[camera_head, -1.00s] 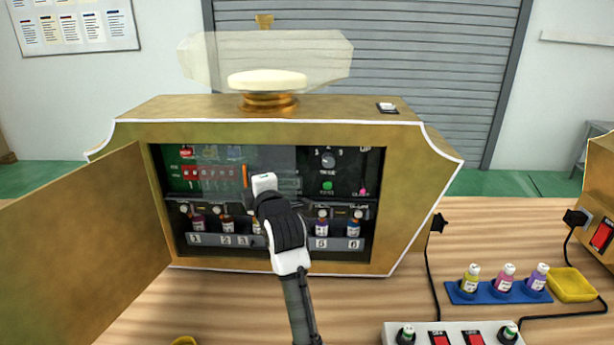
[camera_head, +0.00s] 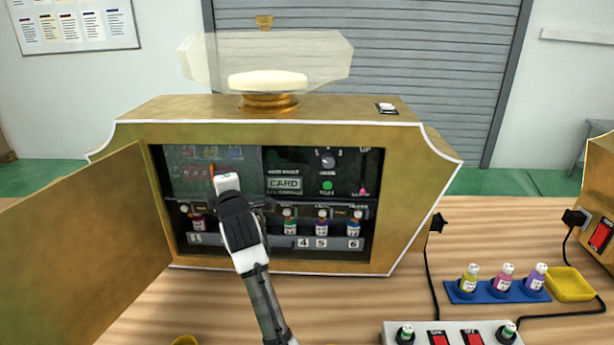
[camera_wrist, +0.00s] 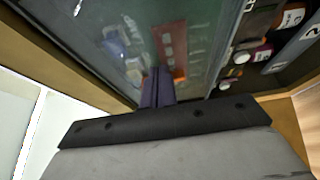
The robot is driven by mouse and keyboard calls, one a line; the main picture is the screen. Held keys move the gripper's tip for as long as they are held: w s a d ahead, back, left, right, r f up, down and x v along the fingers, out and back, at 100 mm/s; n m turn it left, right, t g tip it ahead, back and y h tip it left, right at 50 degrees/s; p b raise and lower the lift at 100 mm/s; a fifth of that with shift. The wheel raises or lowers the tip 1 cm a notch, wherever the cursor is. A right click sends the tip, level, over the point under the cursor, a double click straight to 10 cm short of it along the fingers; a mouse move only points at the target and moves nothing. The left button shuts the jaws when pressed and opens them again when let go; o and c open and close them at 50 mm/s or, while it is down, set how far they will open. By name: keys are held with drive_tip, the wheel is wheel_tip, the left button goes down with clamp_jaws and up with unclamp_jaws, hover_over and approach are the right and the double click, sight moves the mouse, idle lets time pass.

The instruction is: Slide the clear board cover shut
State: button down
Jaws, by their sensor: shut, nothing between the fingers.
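The clear board cover (camera_head: 240,165) is a see-through panel over the left part of the upper board inside the open gold cabinet. Red and blue board parts show through it. Its right edge stands just left of the CARD label. My gripper (camera_head: 222,184) is in front of the cover, at its lower middle, and hides part of it. A narrow orange strip shows beside the gripper tip. In the wrist view the dark fingers (camera_wrist: 157,88) are together with nothing between them, close to the cover (camera_wrist: 200,30). Whether they touch it I cannot tell.
The gold cabinet door (camera_head: 90,235) stands open at the left. Small bottles (camera_head: 321,222) stand in a numbered row below the board. A blue rack (camera_head: 497,291), a yellow tray (camera_head: 572,285) and a switch box (camera_head: 452,333) lie at the right on the wooden table.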

drive_tip(key=shift+a, duration=1.15)
drive_tip(key=a+v, duration=0.1)
drive_tip(key=v, duration=0.9)
drive_tip(key=shift+s, duration=0.5)
drive_tip(key=shift+a, duration=0.15)
